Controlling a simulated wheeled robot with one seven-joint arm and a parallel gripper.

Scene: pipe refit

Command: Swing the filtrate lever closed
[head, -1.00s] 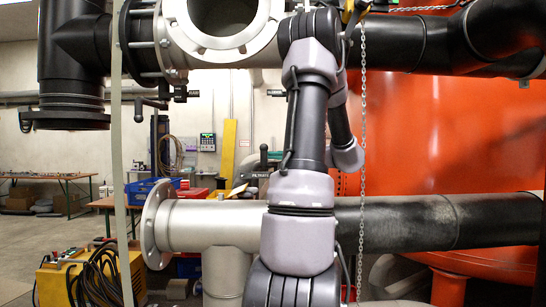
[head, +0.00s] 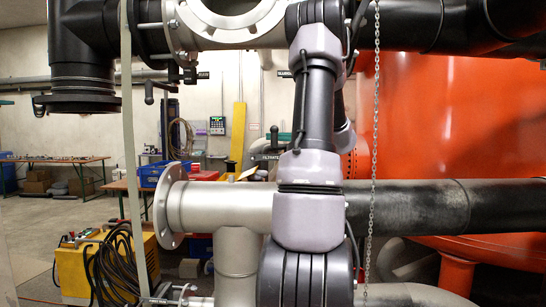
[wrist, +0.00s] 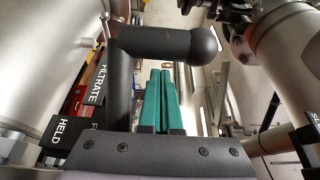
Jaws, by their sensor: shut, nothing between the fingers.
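The filtrate lever (wrist: 165,44) is a thick black handle with a rounded end in the wrist view, on a dark upright stem at its left. A black tag reading FILTRATE (wrist: 99,85) is beside the stem. In the head view the tag (head: 268,157) and a dark handle (head: 274,135) show just left of my arm. My gripper (wrist: 159,72) has green fingers, closed together and empty. The fingertips appear just below the handle, to the right of the stem. I cannot tell whether they touch it.
A second tag reading HELD (wrist: 62,130) is at the left of the wrist view. A grey flanged pipe (head: 220,207) runs across behind my arm. A chain (head: 374,150) hangs to its right, before a red tank (head: 430,120). A yellow machine with cables (head: 85,265) stands lower left.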

